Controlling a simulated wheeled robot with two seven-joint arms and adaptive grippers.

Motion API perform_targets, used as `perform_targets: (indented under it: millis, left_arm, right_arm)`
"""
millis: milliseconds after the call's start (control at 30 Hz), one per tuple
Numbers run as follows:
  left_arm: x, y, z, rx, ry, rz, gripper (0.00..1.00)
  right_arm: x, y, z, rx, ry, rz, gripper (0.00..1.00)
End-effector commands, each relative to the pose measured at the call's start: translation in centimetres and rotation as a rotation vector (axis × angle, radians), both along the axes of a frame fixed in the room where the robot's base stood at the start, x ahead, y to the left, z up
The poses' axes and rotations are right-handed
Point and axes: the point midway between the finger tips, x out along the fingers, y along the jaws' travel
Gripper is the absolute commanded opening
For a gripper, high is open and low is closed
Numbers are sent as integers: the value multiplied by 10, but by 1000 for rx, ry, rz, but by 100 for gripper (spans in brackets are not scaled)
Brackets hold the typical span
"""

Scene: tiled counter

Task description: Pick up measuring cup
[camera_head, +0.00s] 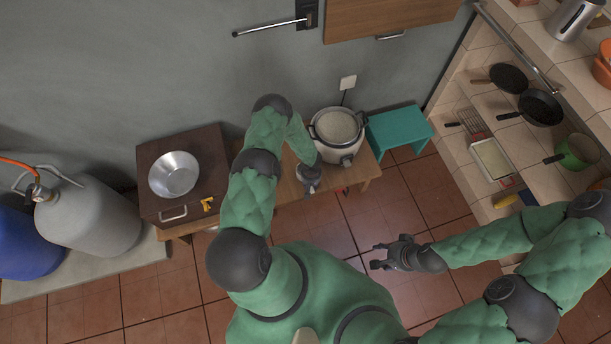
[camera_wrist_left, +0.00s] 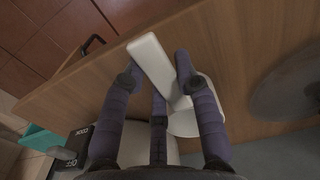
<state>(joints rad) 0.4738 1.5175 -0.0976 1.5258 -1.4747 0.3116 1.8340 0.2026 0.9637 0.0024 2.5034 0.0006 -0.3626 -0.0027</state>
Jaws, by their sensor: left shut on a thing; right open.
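The measuring cup (camera_wrist_left: 152,58) is white, with a flat handle and a rounded part. In the left wrist view it lies between the purple fingers of my left gripper, which is shut on it. In the head view my left gripper (camera_head: 309,182) is low over the wooden table, just left of the rice cooker (camera_head: 338,128); the cup cannot be made out there. Whether the cup touches the table (camera_wrist_left: 105,95) is not clear. My right gripper (camera_head: 388,256) is open and empty over the floor, away from the table.
A steel bowl (camera_head: 174,174) sits on a brown box (camera_head: 215,160) at the left. A teal stool (camera_head: 398,128) stands right of the cooker. Tiled shelves with pans (camera_head: 541,107) are at the right. Gas cylinders (camera_head: 88,217) stand at far left.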

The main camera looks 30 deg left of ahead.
Motion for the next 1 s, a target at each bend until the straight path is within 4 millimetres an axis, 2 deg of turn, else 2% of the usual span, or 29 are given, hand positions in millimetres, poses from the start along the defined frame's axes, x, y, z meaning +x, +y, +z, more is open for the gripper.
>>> perform_targets:
  millis: [333, 467, 533, 900, 1000]
  left_arm:
    - [1, 0, 8, 1, -1, 0, 3]
    - [1, 0, 24, 0, -1, -1, 3]
    - [2, 1, 38, 2, -3, -1, 3]
    - [-51, -14, 100, 0, 0, -1, 3]
    - [-67, -18, 102, 0, 3, -2, 3]
  right_arm:
    - [0, 0, 4, 0, 0, 0, 54]
    - [0, 0, 13, 0, 0, 0, 54]
    - [0, 0, 20, 0, 0, 0, 54]
    - [0, 0, 64, 0, 0, 0, 54]
    - [0, 0, 68, 0, 0, 0, 54]
